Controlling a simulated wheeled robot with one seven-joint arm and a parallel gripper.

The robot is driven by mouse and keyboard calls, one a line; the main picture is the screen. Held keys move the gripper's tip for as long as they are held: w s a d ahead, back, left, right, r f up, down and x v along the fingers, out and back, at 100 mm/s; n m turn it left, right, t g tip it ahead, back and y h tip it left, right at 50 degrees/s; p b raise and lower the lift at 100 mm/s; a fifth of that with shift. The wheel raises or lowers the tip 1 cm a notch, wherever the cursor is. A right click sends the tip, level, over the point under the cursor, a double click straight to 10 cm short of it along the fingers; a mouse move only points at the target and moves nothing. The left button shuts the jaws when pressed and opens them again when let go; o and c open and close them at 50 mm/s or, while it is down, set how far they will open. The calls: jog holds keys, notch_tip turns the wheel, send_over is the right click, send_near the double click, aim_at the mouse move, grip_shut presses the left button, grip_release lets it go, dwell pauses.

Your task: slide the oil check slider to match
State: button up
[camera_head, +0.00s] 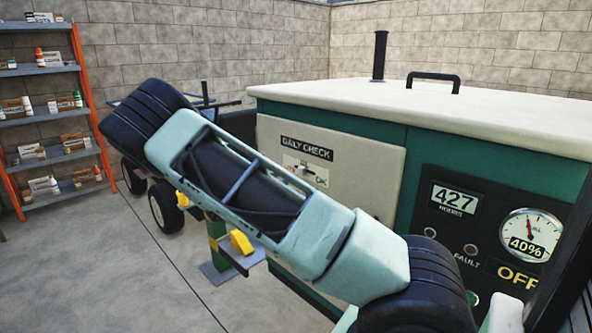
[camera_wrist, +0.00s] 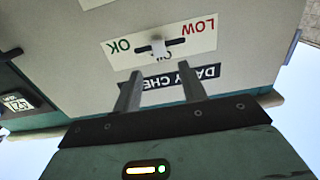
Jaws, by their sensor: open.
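The oil check slider has a small white knob (camera_wrist: 158,46) in a dark slot on a white label plate (camera_wrist: 190,42). In the wrist view, which is upside down, OK is at the left end in green and LOW at the right in red. The knob stands near the middle of the slot. My gripper (camera_wrist: 158,68) is open, its fingers apart and nothing between them, with the knob just beyond the fingertips. Contact cannot be told. In the head view the knob (camera_head: 301,170) shows under the DAILY CHECK sign (camera_head: 306,148); my arm hides the gripper there.
The green generator (camera_head: 480,160) has a cream top, an hours display reading 427 (camera_head: 454,199), and a round gauge (camera_head: 530,235) marked 40%, its label partly unclear. An OFF sign (camera_head: 517,276) sits below. Orange shelves (camera_head: 85,100) stand left. Floor is clear at lower left.

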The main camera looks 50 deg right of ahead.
aim_at(300, 170)
jog(key=d, duration=0.4)
jog(key=s+d+p, duration=0.1)
jog(key=d, duration=0.1)
jog(key=shift+d, duration=0.4)
